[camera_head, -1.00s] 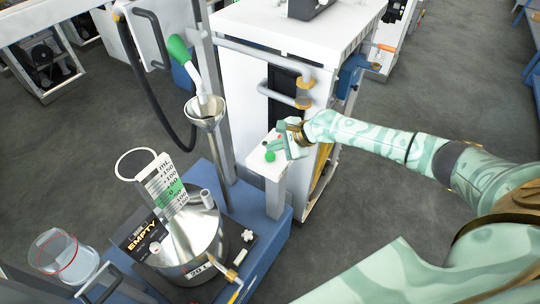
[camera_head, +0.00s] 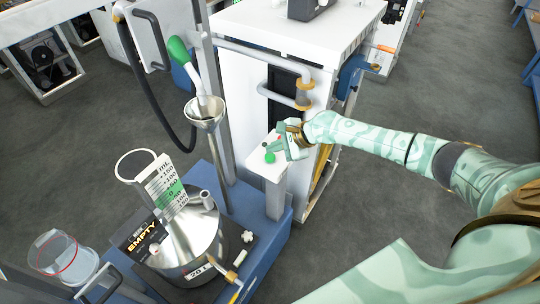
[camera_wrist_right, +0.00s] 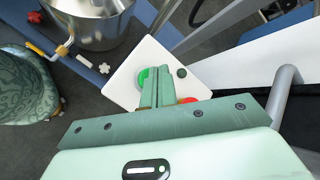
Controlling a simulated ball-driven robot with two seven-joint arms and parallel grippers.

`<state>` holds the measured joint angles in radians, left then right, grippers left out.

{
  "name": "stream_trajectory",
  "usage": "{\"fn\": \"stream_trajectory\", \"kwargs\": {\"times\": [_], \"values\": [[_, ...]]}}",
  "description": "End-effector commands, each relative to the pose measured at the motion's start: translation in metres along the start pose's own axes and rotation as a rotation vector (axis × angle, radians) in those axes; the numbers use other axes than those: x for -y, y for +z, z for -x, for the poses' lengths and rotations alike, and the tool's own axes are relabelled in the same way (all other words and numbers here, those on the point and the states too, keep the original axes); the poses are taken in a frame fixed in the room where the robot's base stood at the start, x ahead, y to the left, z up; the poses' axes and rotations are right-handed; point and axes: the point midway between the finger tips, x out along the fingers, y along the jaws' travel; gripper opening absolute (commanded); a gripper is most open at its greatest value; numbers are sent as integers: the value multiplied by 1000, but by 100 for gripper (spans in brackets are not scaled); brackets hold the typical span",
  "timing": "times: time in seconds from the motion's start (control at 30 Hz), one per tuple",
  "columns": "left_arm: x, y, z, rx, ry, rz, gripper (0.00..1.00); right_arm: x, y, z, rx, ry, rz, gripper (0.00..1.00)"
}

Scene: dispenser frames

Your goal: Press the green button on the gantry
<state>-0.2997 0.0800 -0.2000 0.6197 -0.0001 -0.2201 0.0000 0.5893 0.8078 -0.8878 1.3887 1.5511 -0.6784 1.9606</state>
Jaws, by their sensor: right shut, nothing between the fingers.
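The green button (camera_head: 269,157) sits on the white panel (camera_head: 256,159) on top of a grey post in the camera_head view. The panel also carries a dark button (camera_wrist_right: 181,72) and a red button (camera_wrist_right: 188,100), seen in the right wrist view. My right gripper (camera_head: 277,146) is shut and empty, its fingers over the panel close to the green button. In the right wrist view the closed fingertips (camera_wrist_right: 158,72) cover part of the green button (camera_wrist_right: 143,77). I cannot tell whether they touch it. My left gripper is not in view.
A steel drum (camera_head: 190,252) with a funnel and a graduated scale (camera_head: 166,188) stands on the blue base at left. A hose-fed nozzle (camera_head: 180,52) hangs over a small funnel (camera_head: 204,112). A white cabinet (camera_head: 240,90) rises behind the panel. Grey floor lies open at right.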

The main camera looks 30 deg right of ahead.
Motion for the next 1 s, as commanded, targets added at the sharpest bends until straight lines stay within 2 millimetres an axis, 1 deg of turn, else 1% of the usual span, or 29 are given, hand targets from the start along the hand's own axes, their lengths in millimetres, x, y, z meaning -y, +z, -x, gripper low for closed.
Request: {"fn": "stream_trajectory", "kwargs": {"times": [0.7, 1.0], "values": [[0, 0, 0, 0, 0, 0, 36, 0, 0, 0, 0, 0, 0, 0], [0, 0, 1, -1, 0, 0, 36, -4, -4, -5, 0, 0, -1, 0]]}}
